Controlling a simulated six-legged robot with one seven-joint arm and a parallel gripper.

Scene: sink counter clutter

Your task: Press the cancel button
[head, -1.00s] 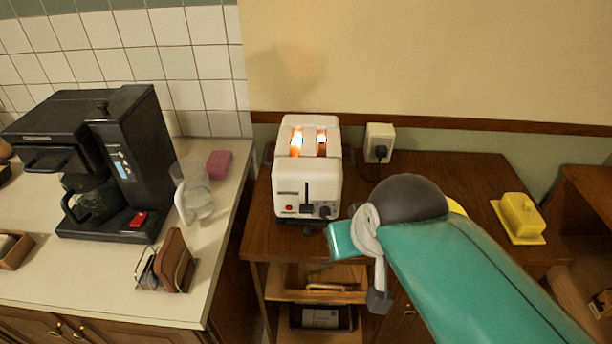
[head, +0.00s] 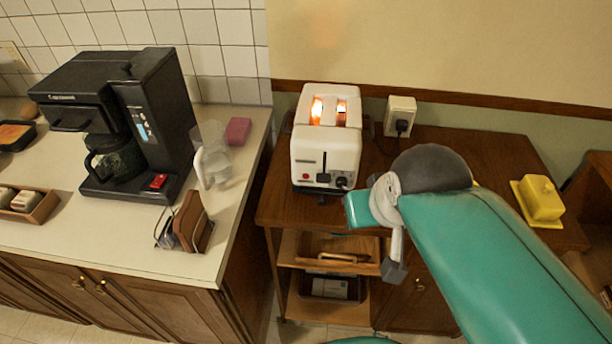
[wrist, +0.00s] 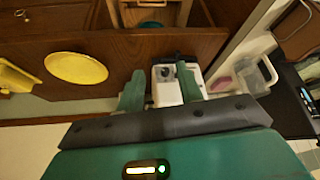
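A white toaster (head: 326,145) stands on the brown wooden cabinet, both slots glowing orange. Its front has a small red button (head: 306,176) at lower left, a dark lever in the middle and a dark knob at lower right. I cannot read any label. My gripper (wrist: 160,76) is open and empty in the wrist view, its two teal fingers apart. The toaster (wrist: 168,94) shows beyond and between the fingers; no contact is visible. The red button cannot be made out in the wrist view. In the head view my fingertips cannot be made out.
A black coffee maker (head: 122,125) with a red switch (head: 158,181) stands on the left counter. Near it are a clear pitcher (head: 211,158), a pink sponge (head: 238,131) and a brown holder (head: 190,222). A yellow butter dish (head: 540,200) sits right of my arm. A wall plug (head: 400,118) is behind.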

